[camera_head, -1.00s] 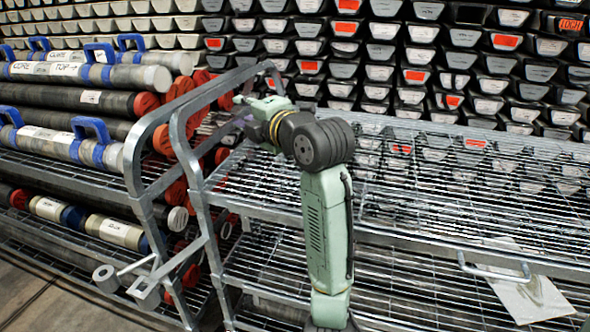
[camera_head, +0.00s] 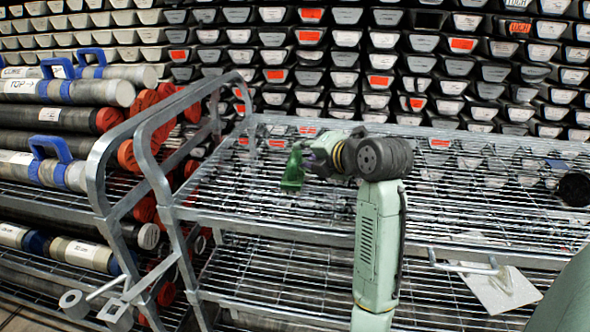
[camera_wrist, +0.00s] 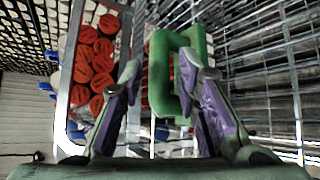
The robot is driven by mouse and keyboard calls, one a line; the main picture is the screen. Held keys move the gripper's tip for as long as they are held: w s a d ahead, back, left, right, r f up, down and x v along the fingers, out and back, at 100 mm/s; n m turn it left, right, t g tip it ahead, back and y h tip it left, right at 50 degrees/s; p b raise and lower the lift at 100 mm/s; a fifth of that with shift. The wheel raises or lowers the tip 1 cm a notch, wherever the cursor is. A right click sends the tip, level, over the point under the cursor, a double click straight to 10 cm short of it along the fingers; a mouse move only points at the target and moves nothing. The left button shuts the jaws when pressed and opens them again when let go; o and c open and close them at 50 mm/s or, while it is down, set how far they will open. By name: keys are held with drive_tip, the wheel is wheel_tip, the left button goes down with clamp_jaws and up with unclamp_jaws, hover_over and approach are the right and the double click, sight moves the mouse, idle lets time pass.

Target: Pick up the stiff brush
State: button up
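A green object with a loop-shaped handle, seemingly the stiff brush (camera_head: 292,170), shows at the far left part of the rack's top shelf, just left of my gripper (camera_head: 306,158). In the wrist view the green loop (camera_wrist: 157,82) stands ahead of my gripper (camera_wrist: 160,72). The two purple-lined fingers are spread apart. The loop's left bar lies between them, and the right finger overlaps the loop's opening. I see no clear closing on the bar. The lower part of the green object and any bristles cannot be made out.
The wire-mesh shelf (camera_head: 470,205) is mostly bare to the right, with a dark round item (camera_head: 574,188) at its right edge. Metal end rails (camera_head: 150,165) and a rack of core tubes (camera_head: 60,92) stand left. Stacked trays (camera_head: 340,75) fill the back. A white sheet (camera_head: 492,290) lies lower right.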

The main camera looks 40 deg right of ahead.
sight(299, 154)
drive_tip(key=x, duration=0.4)
drive_tip(key=shift+a+p, duration=0.1)
drive_tip(key=shift+p, duration=0.3)
drive_tip(key=shift+c, duration=0.5)
clamp_jaws()
